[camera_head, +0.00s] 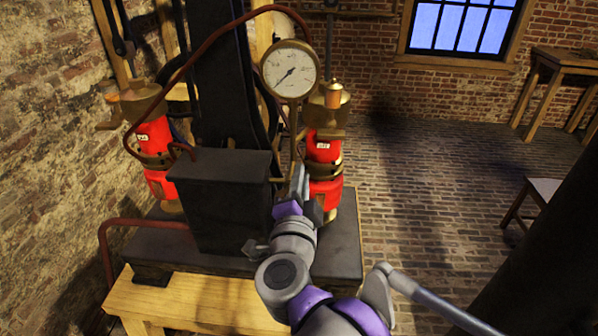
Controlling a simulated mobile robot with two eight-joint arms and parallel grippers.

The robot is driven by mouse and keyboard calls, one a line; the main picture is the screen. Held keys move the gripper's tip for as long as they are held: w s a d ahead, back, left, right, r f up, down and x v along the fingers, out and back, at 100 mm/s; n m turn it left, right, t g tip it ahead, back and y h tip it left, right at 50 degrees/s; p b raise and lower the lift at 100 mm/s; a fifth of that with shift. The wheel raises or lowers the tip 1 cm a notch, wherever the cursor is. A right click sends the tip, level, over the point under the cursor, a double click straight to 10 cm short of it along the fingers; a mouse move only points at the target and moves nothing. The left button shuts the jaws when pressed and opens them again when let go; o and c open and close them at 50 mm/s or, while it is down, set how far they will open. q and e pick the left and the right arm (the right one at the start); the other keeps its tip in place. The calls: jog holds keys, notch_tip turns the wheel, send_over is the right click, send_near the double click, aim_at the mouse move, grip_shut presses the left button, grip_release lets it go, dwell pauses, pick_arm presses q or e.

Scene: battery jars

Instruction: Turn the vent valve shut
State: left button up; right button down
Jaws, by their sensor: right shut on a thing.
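My right gripper (300,182) reaches up from the lower middle to the foot of the brass gauge post, in front of the right red jar (322,150). Its fingers are shut on a small part there, which looks to be the vent valve. The fingers and wrist hide most of that part, so I cannot tell how far it is turned. A white round gauge (291,69) with a dark needle stands above it on the brass post (294,125). My left gripper is not in view.
A dark box (222,198) stands left of my gripper on a dark base over a wooden bench (195,302). Another red jar (155,140) stands at the left. A dark red hose (205,45) arches over the apparatus.

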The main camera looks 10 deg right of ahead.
jog(key=m, duration=0.2)
jog(key=f+m+p, duration=0.1)
jog(key=m, duration=0.2)
jog(key=shift+d, duration=0.15)
jog(key=shift+f+m, duration=0.1)
jog(key=shift+m, duration=0.2)
dwell(0.3)
jog(key=c, duration=0.9)
grip_release()
jog(key=shift+s, duration=0.1)
jog(key=v, duration=1)
jog(key=shift+s, duration=0.35)
